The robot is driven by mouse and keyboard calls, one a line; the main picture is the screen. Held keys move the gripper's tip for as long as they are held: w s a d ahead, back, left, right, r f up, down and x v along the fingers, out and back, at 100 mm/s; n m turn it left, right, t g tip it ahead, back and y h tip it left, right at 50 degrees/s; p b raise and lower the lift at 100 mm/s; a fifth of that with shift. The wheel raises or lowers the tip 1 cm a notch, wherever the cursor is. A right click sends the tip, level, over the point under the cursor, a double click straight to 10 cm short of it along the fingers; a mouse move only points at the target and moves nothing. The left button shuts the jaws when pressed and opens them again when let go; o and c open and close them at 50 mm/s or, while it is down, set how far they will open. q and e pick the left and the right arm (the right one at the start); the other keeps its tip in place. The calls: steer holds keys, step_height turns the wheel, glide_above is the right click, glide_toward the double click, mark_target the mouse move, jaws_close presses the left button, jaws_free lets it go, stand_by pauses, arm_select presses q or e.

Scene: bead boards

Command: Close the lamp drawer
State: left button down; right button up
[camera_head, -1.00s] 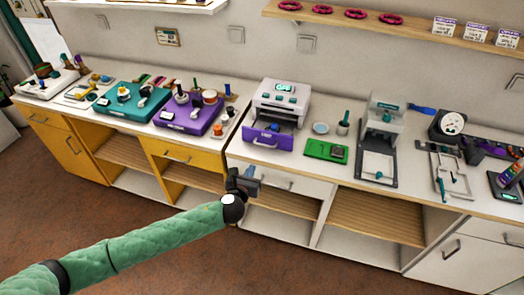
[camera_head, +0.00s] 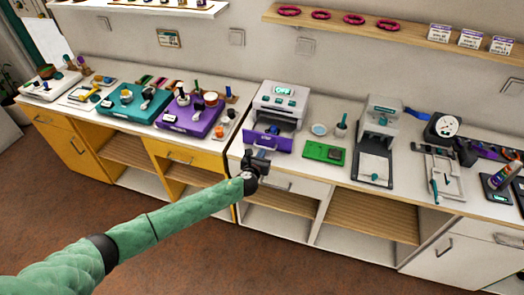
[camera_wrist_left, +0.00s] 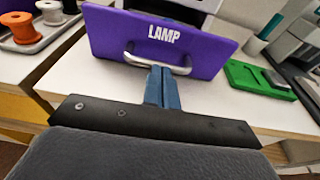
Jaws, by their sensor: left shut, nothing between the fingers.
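The lamp drawer (camera_head: 268,142) has a purple front with a metal handle and sticks out from the lower part of the white lamp device (camera_head: 279,102) on the counter. Its front fills the top of the left wrist view (camera_wrist_left: 158,38), with the word LAMP on it. My left gripper (camera_head: 260,157) is shut and empty in front of the drawer. In the left wrist view its blue fingertips (camera_wrist_left: 162,74) are close together just below the handle (camera_wrist_left: 157,66); I cannot tell whether they touch it. My right gripper is not in view.
A green board (camera_head: 323,153) lies right of the drawer. A purple board (camera_head: 193,117) and a tray with spools (camera_head: 224,127) stand to its left. A grey press (camera_head: 377,145) is further right. The counter's front edge (camera_head: 300,175) runs below the drawer.

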arm_select(q)
steer(key=shift+w+d+f, duration=0.1)
steer(key=shift+w, duration=0.25)
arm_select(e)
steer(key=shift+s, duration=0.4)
